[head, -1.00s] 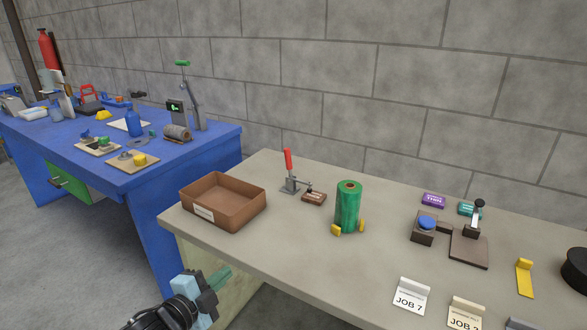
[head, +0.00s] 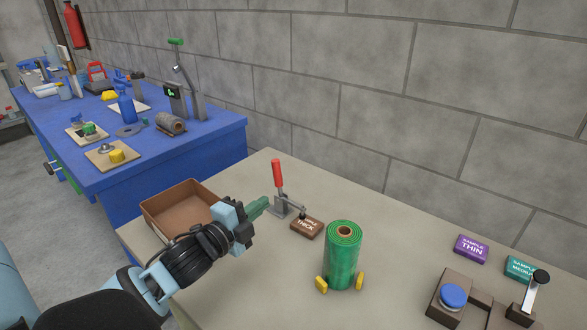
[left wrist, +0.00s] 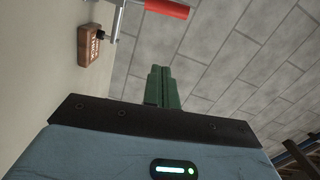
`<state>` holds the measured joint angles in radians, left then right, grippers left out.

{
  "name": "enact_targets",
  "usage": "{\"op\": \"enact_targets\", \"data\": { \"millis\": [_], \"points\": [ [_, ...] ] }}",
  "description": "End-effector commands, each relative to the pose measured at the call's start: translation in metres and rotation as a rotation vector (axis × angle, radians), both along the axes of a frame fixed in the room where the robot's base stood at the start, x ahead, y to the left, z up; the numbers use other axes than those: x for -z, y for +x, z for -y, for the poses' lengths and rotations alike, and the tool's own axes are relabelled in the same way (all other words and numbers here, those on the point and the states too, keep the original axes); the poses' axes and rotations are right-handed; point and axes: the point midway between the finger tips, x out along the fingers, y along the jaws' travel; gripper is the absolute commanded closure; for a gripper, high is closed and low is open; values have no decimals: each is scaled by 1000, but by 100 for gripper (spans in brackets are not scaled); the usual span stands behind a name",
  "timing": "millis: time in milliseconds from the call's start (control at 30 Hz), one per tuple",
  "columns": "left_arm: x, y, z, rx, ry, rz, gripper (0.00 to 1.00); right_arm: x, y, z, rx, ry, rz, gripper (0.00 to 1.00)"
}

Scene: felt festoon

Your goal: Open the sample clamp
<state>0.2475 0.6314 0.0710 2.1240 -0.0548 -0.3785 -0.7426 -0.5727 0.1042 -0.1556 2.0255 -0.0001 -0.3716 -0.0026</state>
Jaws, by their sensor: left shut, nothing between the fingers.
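The sample clamp (head: 281,203) stands on the grey table with its red handle (head: 277,173) upright. Its arm reaches right, over the brown block labelled SAMPLE THICK (head: 306,228), and its tip appears to rest on that block. In the left wrist view the red handle (left wrist: 168,8) and the brown block (left wrist: 92,46) show at the top left. My left gripper (head: 262,206) is shut and empty, its green fingers pointing at the clamp's lower part from the left in the head view. In the left wrist view its fingertips (left wrist: 161,72) appear apart from the handle. My right gripper is out of view.
A brown open box (head: 178,200) stands behind my left arm. A green roll (head: 342,258) between yellow stops stands right of the clamp. Purple (head: 471,248) and teal (head: 522,268) sample blocks and a device with a blue knob (head: 453,296) are at the right. The wall runs behind.

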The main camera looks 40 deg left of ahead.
Motion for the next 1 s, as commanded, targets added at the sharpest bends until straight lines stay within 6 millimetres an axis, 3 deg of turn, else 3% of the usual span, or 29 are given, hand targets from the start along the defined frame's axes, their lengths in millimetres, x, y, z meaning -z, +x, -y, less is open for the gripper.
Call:
{"op": "enact_targets", "data": {
  "millis": [267, 567, 1000],
  "points": [
    [0, 0, 0, 0, -1, -1, 100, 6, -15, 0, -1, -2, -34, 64],
    [0, 9, 0, 0, -2, 1, 100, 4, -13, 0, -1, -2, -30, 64],
    [-1, 73, 2, 0, -3, 3, 100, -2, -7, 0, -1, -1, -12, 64]
  ]
}}
